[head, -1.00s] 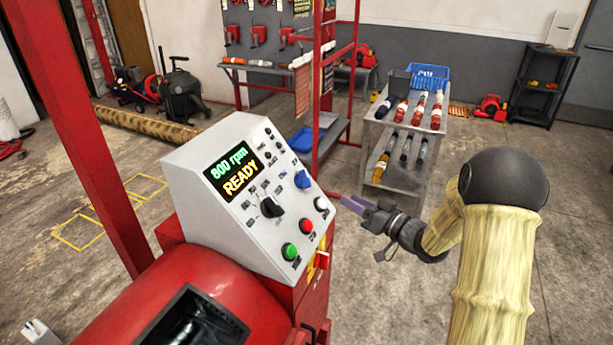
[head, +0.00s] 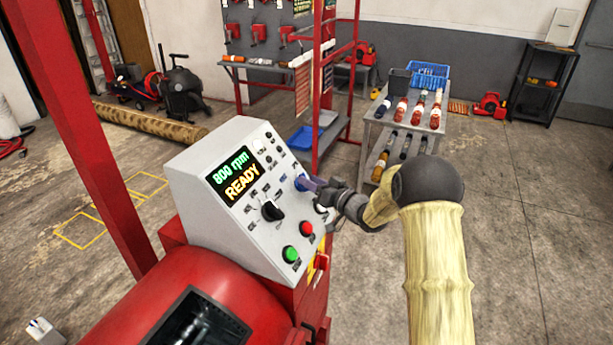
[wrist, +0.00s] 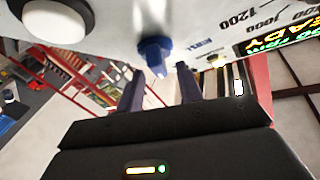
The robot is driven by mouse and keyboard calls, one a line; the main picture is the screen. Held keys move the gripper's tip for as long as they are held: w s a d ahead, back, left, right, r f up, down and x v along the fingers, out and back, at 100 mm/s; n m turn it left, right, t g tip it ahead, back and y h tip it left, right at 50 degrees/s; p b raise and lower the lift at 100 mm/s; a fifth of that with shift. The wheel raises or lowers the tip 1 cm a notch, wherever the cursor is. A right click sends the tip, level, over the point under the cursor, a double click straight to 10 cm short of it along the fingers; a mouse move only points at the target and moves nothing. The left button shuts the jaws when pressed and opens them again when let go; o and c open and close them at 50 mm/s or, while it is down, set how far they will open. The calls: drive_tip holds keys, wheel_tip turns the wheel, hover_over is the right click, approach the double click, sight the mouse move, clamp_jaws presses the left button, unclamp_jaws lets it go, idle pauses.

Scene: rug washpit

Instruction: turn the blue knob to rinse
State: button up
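The blue knob (wrist: 154,55) sits on the grey-white sloped control panel (head: 205,150). In the head view the knob (head: 300,182) is partly hidden by my gripper (head: 309,184). In the wrist view my gripper (wrist: 160,88) is open, its two purple fingers apart with the knob showing between and just beyond their tips. I cannot tell whether a finger touches it. A label beside the knob is too small to read surely. The panel's display (head: 234,173) reads 800 rpm and READY.
A black knob (head: 272,210), a green button (head: 290,254) and a red button (head: 306,228) share the panel. A white button (wrist: 55,17) is close to the blue knob. A red post (head: 80,130) stands left. A cart with bottles (head: 378,128) stands behind my arm.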

drive_tip(key=shift+x, duration=1.25)
clamp_jaws()
drive_tip(key=shift+f, duration=0.1)
